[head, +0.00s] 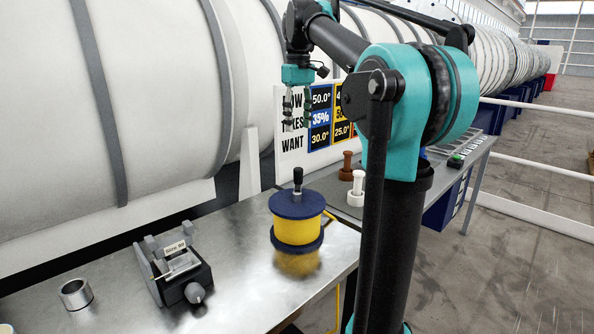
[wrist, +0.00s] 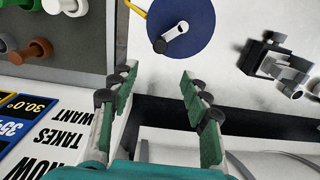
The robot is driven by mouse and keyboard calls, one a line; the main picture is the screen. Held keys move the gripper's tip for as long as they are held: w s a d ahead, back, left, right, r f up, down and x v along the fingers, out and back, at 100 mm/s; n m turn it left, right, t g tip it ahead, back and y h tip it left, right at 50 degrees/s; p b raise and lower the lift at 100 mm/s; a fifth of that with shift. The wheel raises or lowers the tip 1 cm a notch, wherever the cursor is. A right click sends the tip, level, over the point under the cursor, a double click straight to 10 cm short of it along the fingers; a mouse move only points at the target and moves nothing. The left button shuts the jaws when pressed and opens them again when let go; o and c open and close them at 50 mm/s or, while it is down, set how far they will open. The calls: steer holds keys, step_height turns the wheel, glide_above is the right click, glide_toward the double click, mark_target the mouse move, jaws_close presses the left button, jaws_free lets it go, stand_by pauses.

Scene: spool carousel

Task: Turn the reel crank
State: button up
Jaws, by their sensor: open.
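The reel (head: 297,230) stands upright on the metal bench, with a yellow drum between dark blue flanges. Its crank has a black upright knob (head: 298,177) on top. In the wrist view the blue top flange (wrist: 196,45) is at the top of the picture, with the pale crank arm (wrist: 177,31) and dark knob (wrist: 160,46) on it. My gripper (head: 298,124) is open and empty, fingers pointing down, well above the bench and apart from the crank. In the wrist view my gripper's fingers (wrist: 159,75) are spread, with the crank beyond their tips.
A small vise-like fixture (head: 175,270) and a metal ring (head: 76,294) lie on the bench left of the reel. White (head: 356,190) and brown (head: 346,165) spools stand behind it to the right. A sign board (head: 290,150) and a large white cylinder (head: 160,90) rise behind.

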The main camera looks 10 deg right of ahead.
mark_target(298, 168)
step_height(298, 168, down, 16)
steer(key=shift+f, duration=0.1)
stand_by(0.4)
steer(key=shift+c, duration=0.6)
jaws_close()
